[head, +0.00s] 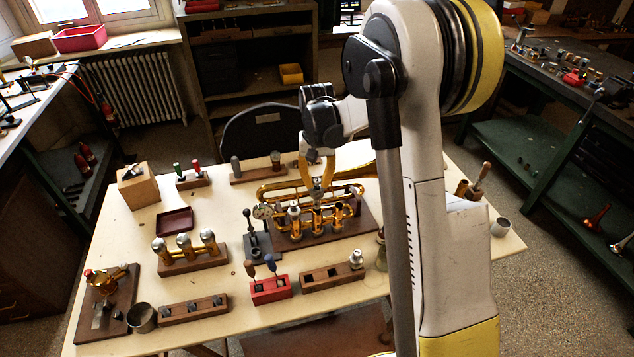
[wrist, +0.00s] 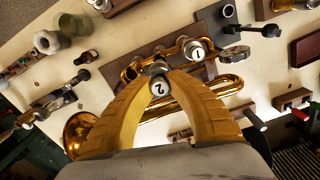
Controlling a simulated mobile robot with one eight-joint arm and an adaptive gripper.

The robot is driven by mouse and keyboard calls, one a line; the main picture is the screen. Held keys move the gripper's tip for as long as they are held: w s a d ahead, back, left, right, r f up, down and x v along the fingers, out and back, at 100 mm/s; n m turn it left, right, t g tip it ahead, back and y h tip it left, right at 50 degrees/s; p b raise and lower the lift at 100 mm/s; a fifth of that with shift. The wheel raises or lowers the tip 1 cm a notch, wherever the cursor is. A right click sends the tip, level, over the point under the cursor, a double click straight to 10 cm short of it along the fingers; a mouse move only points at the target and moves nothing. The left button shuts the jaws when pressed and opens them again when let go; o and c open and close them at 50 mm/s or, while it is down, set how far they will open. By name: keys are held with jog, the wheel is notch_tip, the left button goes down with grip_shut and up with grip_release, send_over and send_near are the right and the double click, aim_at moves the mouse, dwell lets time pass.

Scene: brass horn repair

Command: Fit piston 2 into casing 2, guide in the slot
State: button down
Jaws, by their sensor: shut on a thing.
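My gripper (head: 318,190) is over the brass horn (head: 350,190), which lies on a dark wooden board (head: 362,225) in the middle of the bench. In the wrist view my yellow gripper fingers (wrist: 158,76) are shut on piston 2 (wrist: 159,89), whose pale cap shows a "2". Piston 2 is in line with the middle of the row of brass casings (head: 317,220). A cap marked "1" (wrist: 195,50) stands beside it in the row. My fingers hide the lower part of piston 2, so I cannot tell its depth in the casing or where its guide points.
A dial gauge (head: 262,212) and a black lever stand (head: 257,240) are close to the left of the horn. A wooden block with brass parts (head: 193,258), a red tool block (head: 270,290) and a wooden rack (head: 331,278) stand in front. Bare bench lies around the maroon tray (head: 175,221).

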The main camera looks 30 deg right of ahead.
aim_at(317, 199)
jog(key=shift+f, duration=0.15)
jog(key=shift+f+b, duration=2.7)
jog(key=shift+f, duration=0.65)
jog(key=c, duration=1.3)
grip_release()
jog(key=shift+r, duration=0.1)
notch_tip(317, 199, up, 12)
